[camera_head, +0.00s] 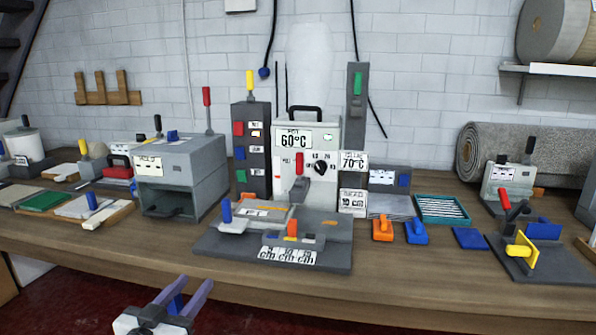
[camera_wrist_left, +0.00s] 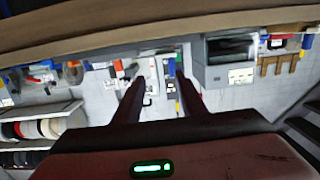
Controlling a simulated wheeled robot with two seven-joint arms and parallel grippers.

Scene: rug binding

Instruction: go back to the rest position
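My left gripper (camera_head: 197,281) is low in the head view, in front of the workbench's front edge and over the dark red floor. Its two fingers are apart. In the left wrist view my left gripper (camera_wrist_left: 154,78) also shows spread fingers, with no held object visible between them; the bench gear behind appears upside down. My right gripper is in neither view.
The wooden workbench (camera_head: 120,239) spans the head view. On it stand a 60°C machine (camera_head: 325,136) on a grey base, a grey box unit (camera_head: 205,165), and a yellow-handled fixture (camera_head: 521,258). A rolled grey rug (camera_head: 560,155) lies at the right.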

